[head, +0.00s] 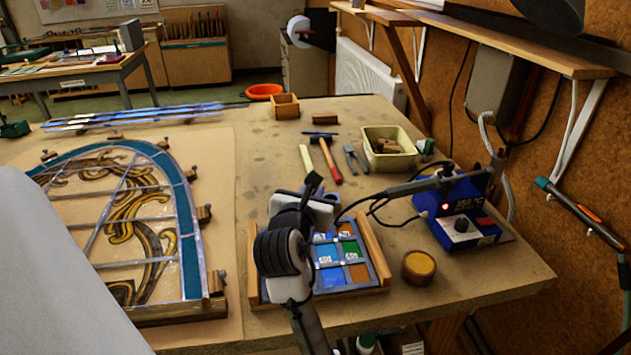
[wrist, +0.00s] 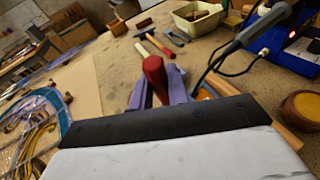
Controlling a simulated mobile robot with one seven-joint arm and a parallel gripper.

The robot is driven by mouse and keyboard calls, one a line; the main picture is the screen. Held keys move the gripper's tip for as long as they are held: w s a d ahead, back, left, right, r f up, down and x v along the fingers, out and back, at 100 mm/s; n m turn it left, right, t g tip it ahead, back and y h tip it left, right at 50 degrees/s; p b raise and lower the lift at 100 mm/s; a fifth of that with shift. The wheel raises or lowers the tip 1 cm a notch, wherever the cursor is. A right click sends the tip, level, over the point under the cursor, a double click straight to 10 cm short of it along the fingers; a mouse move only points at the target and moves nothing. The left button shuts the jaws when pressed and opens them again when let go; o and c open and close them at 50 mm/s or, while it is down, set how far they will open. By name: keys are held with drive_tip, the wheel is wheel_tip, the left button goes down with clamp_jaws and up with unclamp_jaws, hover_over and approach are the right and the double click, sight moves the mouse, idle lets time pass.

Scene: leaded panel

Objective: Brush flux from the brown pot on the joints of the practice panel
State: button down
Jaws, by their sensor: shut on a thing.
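The brown pot (head: 418,266) with yellow-orange contents stands on the bench to the right of the practice panel; it also shows at the right edge of the wrist view (wrist: 303,108). The practice panel (head: 328,278) lies flat, with blue, green and orange glass squares between wooden strips. My gripper (wrist: 160,92) is over the panel's left part and hides some of it. Its purple fingers are shut on a red-handled tool (wrist: 154,70), seen end-on. The tool's working end is hidden, so I cannot tell whether it touches the panel.
A blue soldering station (head: 462,222) with a lit red light stands behind the pot, its iron (head: 425,184) and cable reaching left. A red-handled hammer (head: 328,165), pliers (head: 354,159) and a cream tub (head: 388,150) lie farther back. A large arched leaded panel (head: 185,235) fills the left.

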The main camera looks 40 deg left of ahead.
drive_tip(key=shift+f+b, duration=2.15)
drive_tip(key=shift+b, duration=0.2)
drive_tip(key=shift+f+b, duration=0.5)
drive_tip(key=shift+f, duration=0.9)
drive_tip(key=shift+f, duration=0.45)
drive_tip(key=shift+w+d+p, duration=0.15)
drive_tip(key=shift+p, duration=0.3)
drive_tip(key=shift+w+d, duration=0.2)
drive_tip(key=shift+s+a, duration=0.1)
drive_tip(key=shift+s+a+p, duration=0.4)
drive_tip(key=shift+s+a, duration=0.2)
drive_tip(key=shift+s, duration=0.05)
drive_tip(key=shift+w+d, duration=0.15)
drive_tip(key=shift+w+d, duration=0.55)
drive_tip(key=shift+w, duration=0.05)
